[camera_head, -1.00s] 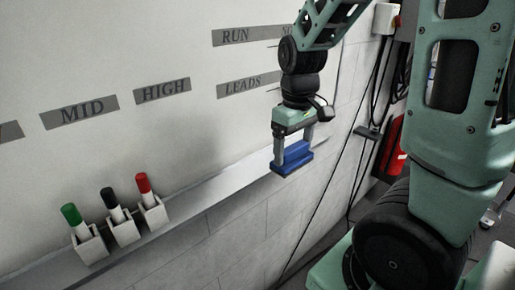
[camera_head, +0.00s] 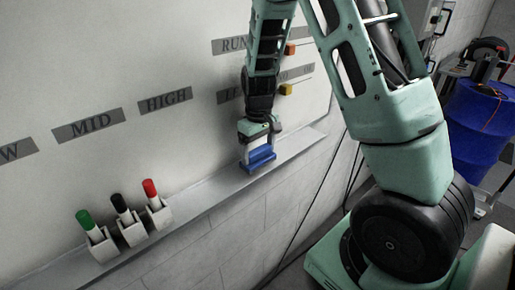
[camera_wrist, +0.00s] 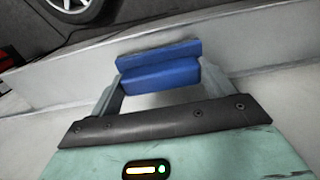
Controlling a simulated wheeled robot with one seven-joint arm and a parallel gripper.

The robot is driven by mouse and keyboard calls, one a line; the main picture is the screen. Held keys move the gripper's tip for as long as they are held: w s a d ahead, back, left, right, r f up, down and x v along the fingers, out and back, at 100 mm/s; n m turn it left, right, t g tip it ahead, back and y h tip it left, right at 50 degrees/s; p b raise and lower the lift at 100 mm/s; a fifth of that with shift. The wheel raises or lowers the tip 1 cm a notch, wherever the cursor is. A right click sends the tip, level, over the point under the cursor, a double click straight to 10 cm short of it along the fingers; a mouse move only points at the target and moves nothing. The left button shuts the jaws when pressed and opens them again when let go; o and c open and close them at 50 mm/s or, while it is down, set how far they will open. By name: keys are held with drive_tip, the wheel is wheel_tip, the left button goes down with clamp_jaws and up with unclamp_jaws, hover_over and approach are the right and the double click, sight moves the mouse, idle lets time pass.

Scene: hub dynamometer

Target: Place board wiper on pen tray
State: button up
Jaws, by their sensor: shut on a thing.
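The board wiper (camera_head: 259,160) is a blue block, held between the fingers of my gripper (camera_head: 257,152) at the right part of the pen tray. The pen tray (camera_head: 205,196) is a long grey ledge along the bottom of the whiteboard. In the head view the wiper is over or against the tray; I cannot tell whether it touches. In the wrist view the wiper (camera_wrist: 160,68) spans the gap between both fingers, with the pale ledge (camera_wrist: 255,50) behind it.
Three pens stand in white holders on the tray's left part: green (camera_head: 88,222), black (camera_head: 121,205) and red (camera_head: 152,192). The tray between the red pen and my gripper is clear. A blue drum (camera_head: 480,125) stands at far right. Magnets (camera_head: 287,89) are on the board.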

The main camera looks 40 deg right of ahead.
drive_tip(key=shift+w+f+p, duration=0.1)
drive_tip(key=shift+f+p, duration=0.1)
drive_tip(key=shift+p, duration=0.15)
drive_tip(key=shift+w+f, duration=0.1)
drive_tip(key=shift+f, duration=0.2)
